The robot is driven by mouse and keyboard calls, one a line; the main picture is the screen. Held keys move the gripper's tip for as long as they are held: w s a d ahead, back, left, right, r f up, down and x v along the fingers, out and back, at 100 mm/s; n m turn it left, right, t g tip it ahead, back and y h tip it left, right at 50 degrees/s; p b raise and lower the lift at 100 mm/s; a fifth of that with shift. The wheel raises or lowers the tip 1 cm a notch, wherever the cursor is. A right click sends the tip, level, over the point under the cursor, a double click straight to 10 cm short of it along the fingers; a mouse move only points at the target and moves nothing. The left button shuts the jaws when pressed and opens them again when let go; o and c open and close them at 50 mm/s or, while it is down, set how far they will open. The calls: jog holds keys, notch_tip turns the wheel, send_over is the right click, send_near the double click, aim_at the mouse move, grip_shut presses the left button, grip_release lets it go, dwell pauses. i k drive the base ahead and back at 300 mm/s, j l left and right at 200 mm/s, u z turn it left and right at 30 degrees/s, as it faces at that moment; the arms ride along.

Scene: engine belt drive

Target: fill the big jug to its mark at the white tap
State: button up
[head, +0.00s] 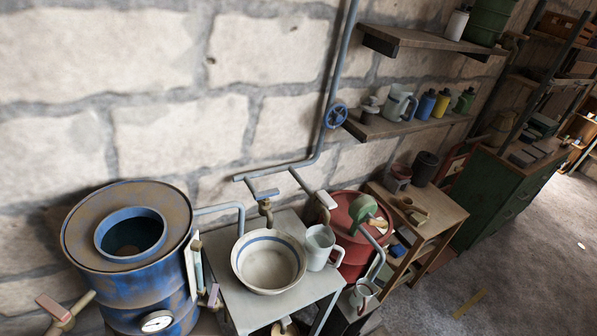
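A pale grey jug (320,246) with a handle on its right stands upright on the metal table (222,280), right of a basin. A tap with a whitish lever (326,200) is at the end of a pipe just above this jug. Another grey jug (398,103) stands on the lower wall shelf, and a smaller jug (362,293) is low at the right, below a green-handled tap (364,208). I cannot tell for sure which is the big jug. No fill mark or water stream can be made out. My gripper is not in view.
A white basin (268,262) with a blue ring sits below a blue-levered tap (262,194). A blue drum (128,270) stands left and a red drum (352,232) right of the table. A wooden bench (447,212) and green cabinet (500,205) stand farther right. Floor is open at lower right.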

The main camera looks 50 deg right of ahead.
aim_at(323, 197)
jog(key=z, duration=1.5)
jog(key=i+l+u, duration=0.3)
jog(key=i+l, duration=0.45)
jog(key=i, duration=0.2)
jog(key=i+l+u, duration=0.3)
jog(key=i+l, duration=0.5)
jog(key=l, duration=0.15)
